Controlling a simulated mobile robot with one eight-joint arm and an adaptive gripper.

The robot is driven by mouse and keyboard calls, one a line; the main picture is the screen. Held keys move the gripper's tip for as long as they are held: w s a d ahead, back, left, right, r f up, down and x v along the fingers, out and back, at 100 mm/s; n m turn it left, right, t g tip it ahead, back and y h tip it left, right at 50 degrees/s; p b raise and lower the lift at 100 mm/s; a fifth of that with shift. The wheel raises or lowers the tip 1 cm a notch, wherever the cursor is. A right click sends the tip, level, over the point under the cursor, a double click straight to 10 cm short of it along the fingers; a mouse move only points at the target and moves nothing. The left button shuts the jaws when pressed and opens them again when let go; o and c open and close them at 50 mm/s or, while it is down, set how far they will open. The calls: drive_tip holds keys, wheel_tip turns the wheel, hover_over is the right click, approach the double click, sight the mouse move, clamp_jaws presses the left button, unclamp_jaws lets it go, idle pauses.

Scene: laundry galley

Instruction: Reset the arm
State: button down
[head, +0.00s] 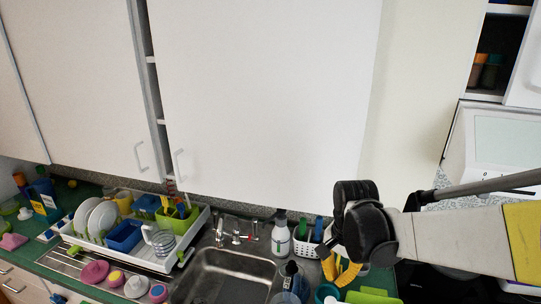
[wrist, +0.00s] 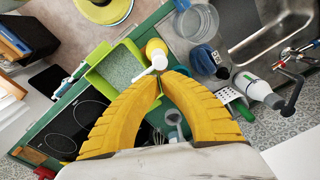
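My gripper (wrist: 160,76) has yellow ribbed fingers whose tips meet in the middle of the wrist view, with nothing visible held between them. A yellow bottle with a white pump top (wrist: 158,58) shows just past the tips; the view does not settle whether they touch. In the head view my gripper (head: 341,272) hangs low at the right of the sink, partly hidden by my black wrist joint. My arm reaches in from the right edge.
The sink (head: 228,272) lies left of my gripper. A spray bottle (head: 281,236) and a white caddy (head: 305,243) stand behind it. A dish rack (head: 150,258) with plates is farther left. A green tray (wrist: 118,66) and black hob (wrist: 77,122) lie below. White cupboards (head: 262,95) hang above.

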drive_tip(key=s+f+n+t+b, duration=0.6)
drive_tip(key=s+f+b, duration=0.5)
drive_tip(key=b, duration=0.8)
drive_tip(key=s+n, duration=0.1)
drive_tip(key=n, duration=0.1)
drive_tip(key=shift+n+t, duration=0.3)
drive_tip(key=shift+n, duration=0.1)
